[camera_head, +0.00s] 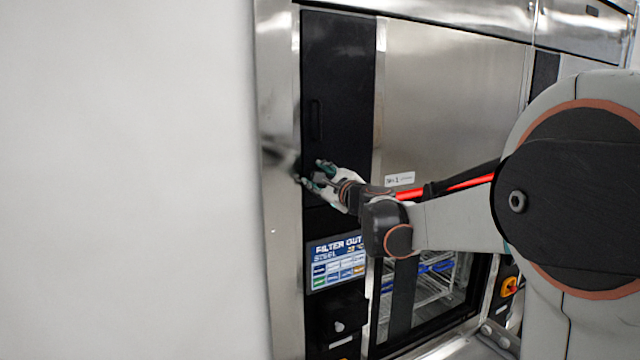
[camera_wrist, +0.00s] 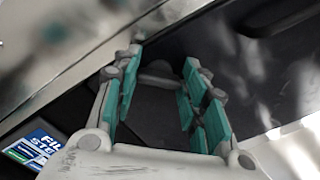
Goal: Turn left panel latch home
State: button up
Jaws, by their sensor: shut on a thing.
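The left panel (camera_head: 338,75) is a tall black door in a steel frame, with a dark upright handle (camera_head: 316,119) on its left side. My gripper (camera_head: 312,174) is at the panel's lower left edge, below that handle. In the wrist view my gripper (camera_wrist: 160,66) has its teal-padded fingers on both sides of a dark grey latch (camera_wrist: 155,105) and is shut on it. The fingers hide most of the latch in the head view. I cannot tell its exact turn angle.
A blue-and-white display (camera_head: 336,262) sits below the panel, with a dark box and knob (camera_head: 338,326) under it. A steel door (camera_head: 450,95) is to the right, with a glass window and racks below. A blank white wall (camera_head: 130,180) fills the left.

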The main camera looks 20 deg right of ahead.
jog(key=shift+f+n+b, duration=0.2)
jog(key=shift+n+b, duration=1)
jog(key=shift+n, duration=3)
jog(key=o, duration=1.1)
jog(key=shift+a, duration=0.1)
jog(key=shift+c, duration=0.2)
